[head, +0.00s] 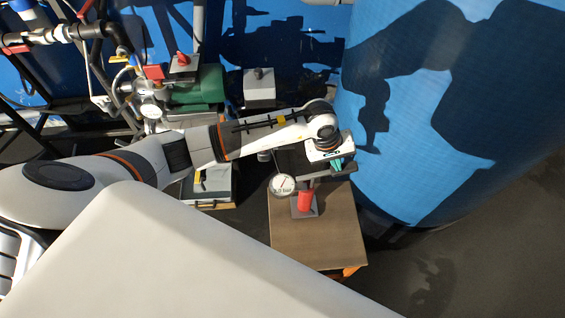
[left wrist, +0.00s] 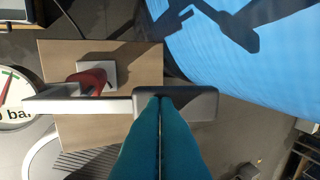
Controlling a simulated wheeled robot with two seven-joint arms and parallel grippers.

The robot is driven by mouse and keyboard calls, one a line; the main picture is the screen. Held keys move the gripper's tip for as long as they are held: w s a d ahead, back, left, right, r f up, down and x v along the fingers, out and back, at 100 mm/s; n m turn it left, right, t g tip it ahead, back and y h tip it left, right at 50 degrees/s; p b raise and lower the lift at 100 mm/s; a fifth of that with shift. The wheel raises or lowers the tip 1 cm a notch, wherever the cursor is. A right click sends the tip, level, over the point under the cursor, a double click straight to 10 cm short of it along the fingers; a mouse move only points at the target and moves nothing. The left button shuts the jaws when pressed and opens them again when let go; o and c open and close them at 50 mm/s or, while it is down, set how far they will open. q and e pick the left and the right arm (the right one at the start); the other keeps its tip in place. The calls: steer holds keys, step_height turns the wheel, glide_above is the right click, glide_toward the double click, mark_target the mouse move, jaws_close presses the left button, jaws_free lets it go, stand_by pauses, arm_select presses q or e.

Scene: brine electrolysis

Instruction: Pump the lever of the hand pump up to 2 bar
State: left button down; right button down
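The hand pump has a red cylinder (head: 305,199) on a grey base plate, standing on a small wooden table. Its grey lever (head: 325,171) sticks out to the right, roughly level. In the left wrist view the lever's dark handle (left wrist: 200,104) lies across the picture. A round white gauge (head: 283,185) marked "bar" sits left of the pump; I cannot read its value surely. My left gripper (head: 339,165) is over the handle. Its teal fingers (left wrist: 160,98) are together, tips over the handle; the handle is not between them, and contact is unclear.
The wooden table (head: 335,238) has bare room in front of the pump. A large blue tank (head: 425,130) stands close on the right. A green motor (head: 195,90), pipes and a grey box (head: 259,88) are behind my left arm.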

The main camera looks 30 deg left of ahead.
arm_select(q)
steer(key=shift+p+v, duration=1.75)
steer(key=shift+v, duration=1.15)
